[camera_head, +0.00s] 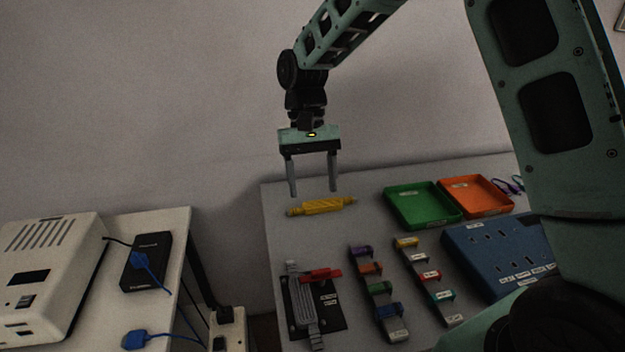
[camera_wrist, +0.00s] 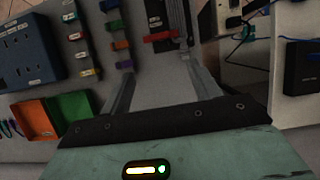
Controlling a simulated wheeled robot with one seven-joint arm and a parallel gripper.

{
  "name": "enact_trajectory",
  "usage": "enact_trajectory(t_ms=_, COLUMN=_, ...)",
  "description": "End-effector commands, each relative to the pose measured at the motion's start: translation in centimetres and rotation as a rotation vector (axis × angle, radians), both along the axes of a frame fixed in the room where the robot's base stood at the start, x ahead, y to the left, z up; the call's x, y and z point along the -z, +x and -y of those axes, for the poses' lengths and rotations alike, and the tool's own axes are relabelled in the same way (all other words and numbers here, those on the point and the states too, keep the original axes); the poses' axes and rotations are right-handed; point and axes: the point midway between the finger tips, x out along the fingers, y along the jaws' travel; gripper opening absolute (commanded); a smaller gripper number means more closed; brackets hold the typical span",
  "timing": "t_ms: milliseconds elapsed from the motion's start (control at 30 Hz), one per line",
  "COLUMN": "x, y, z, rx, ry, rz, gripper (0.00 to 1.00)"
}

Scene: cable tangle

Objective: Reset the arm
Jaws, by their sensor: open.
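My gripper (camera_head: 313,192) hangs from my arm with its two fingers pointing down, apart, with nothing between them. It is above the back left part of the grey table (camera_head: 370,210).
A green tray (camera_head: 422,205) and an orange tray (camera_head: 477,195) stand at the back right, beside a blue socket box (camera_head: 495,250). Two strips with coloured clips and a black board (camera_head: 315,305) with a red clamp (camera_head: 320,274) lie in front. A white side table (camera_head: 180,240) holds a black box (camera_head: 146,262) and blue plugs.

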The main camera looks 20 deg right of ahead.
Motion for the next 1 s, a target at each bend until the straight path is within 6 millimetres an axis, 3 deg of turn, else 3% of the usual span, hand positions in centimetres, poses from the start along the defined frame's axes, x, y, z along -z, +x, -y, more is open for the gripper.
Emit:
enact_trajectory(t_ms=300, x=0.0, y=0.0, z=0.0, rx=0.0, ry=0.0, rz=0.0, gripper=0.62)
enact_trajectory(t_ms=400, x=-0.6, y=-1.5, z=-1.5, rx=-0.053, ry=0.014, rz=0.028, gripper=0.62)
enact_trajectory(t_ms=467, x=-1.2, y=-3.3, z=-2.9, rx=-0.115, ry=0.03, rz=0.057, gripper=0.62)
enact_trajectory(t_ms=567, x=-2.3, y=-7.7, z=-5.7, rx=-0.258, ry=0.065, rz=0.13, gripper=0.62)
enact_trajectory(t_ms=700, x=-2.9, y=-14.8, z=-8.3, rx=-0.485, ry=0.107, rz=0.242, gripper=0.62)
enact_trajectory(t_ms=900, x=-2.3, y=-22.4, z=-8.5, rx=-0.731, ry=0.138, rz=0.365, gripper=0.62)
enact_trajectory(t_ms=1000, x=-2.0, y=-24.2, z=-8.2, rx=-0.797, ry=0.143, rz=0.399, gripper=0.62)
